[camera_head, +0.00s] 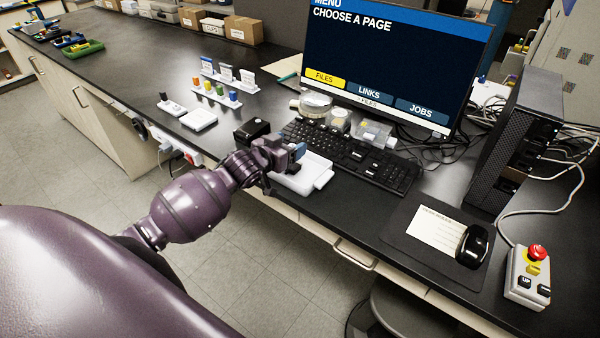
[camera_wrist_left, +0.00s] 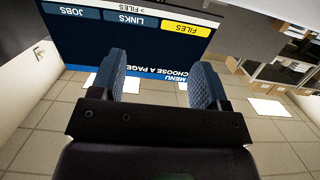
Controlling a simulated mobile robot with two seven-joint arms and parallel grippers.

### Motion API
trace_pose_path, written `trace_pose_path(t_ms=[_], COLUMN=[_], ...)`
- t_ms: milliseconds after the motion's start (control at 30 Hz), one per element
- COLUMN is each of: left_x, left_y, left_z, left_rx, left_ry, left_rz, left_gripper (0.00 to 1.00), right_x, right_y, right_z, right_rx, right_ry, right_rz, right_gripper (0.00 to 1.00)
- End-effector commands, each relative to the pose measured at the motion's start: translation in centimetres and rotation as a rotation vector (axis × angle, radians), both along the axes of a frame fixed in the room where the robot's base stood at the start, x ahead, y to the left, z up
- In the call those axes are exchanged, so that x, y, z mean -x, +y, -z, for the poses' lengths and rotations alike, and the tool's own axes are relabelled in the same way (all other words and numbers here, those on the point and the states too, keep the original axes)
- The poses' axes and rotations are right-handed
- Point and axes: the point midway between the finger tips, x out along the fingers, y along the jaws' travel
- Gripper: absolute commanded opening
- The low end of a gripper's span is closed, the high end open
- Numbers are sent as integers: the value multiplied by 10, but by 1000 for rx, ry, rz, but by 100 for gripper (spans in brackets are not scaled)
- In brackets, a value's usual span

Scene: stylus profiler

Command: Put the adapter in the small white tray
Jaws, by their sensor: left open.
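A small white tray (camera_head: 319,172) sits near the bench's front edge, in front of the keyboard. My left gripper (camera_head: 290,154) is at the tray's left end in the head view and covers part of it; whether they touch I cannot tell. In the left wrist view the two blue-padded fingers (camera_wrist_left: 160,68) stand apart with nothing between them. I cannot pick out the adapter with certainty; small coloured pieces (camera_head: 220,90) stand in a row farther left on the bench. My right gripper does not show.
A black box (camera_head: 252,130) stands close left of my gripper. The keyboard (camera_head: 350,154), clear containers (camera_head: 372,133) and monitor (camera_head: 390,60) stand behind the tray. A white square item (camera_head: 199,119) lies left. Bare bench (camera_head: 362,200) lies right of the tray.

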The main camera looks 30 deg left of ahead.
Motion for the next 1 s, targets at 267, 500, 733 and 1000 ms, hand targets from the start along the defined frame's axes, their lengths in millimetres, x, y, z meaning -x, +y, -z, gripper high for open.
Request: trace_pose_path(t_ms=[267,500,733,1000], left_x=[41,79,98,101], left_y=[4,6,8,8], left_z=[-7,-16,-20,-21], left_rx=[-1,0,0,0], left_ry=[1,0,0,-1], left_rz=[0,0,0,0], left_gripper=[69,69,69,69], right_x=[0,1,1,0], right_y=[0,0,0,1], right_z=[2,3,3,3], right_rx=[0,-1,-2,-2], right_ry=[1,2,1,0], right_rz=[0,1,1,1], right_gripper=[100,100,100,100])
